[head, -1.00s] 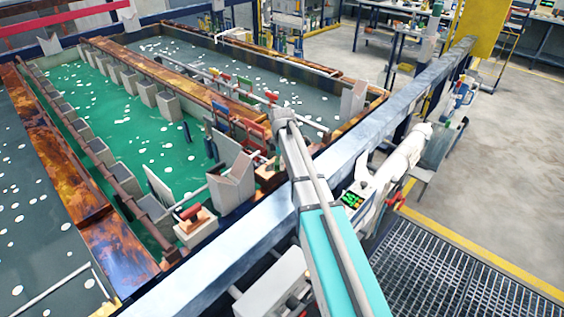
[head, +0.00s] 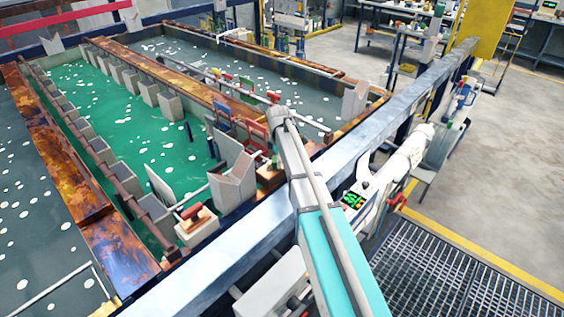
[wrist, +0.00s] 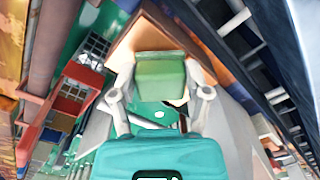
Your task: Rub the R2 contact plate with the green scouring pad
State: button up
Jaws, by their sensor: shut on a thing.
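In the wrist view my gripper (wrist: 160,97) is shut on the green scouring pad (wrist: 160,74), a small block between the two fingertips. The pad is over or against a brown, copper-coloured surface (wrist: 150,34), with grey slanted plates around it; I cannot tell whether it touches. In the head view a bit of green shows below my arm's end, beside a brown block (head: 268,174) on the near rim of the tank. My arm hides much of that spot. No R2 label is readable, so I cannot tell for sure which surface is the R2 contact plate.
A grey V-shaped saddle (head: 232,180) stands just left of my arm's end. A red-handled block (head: 195,222) sits further left on the rim. Red and blue racks (head: 222,112) hang behind. The green tank (head: 120,125) and a long steel rail (head: 235,262) border the spot.

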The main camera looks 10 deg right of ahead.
jog(key=shift+w+a, duration=0.25)
jog(key=shift+w, duration=0.1)
jog(key=shift+w+a+f, duration=0.1)
jog(key=shift+w+a, duration=0.3)
jog(key=shift+w, duration=0.2)
jog(key=shift+w+a, duration=0.4)
jog(key=shift+w, duration=0.15)
jog(key=shift+a, duration=0.1)
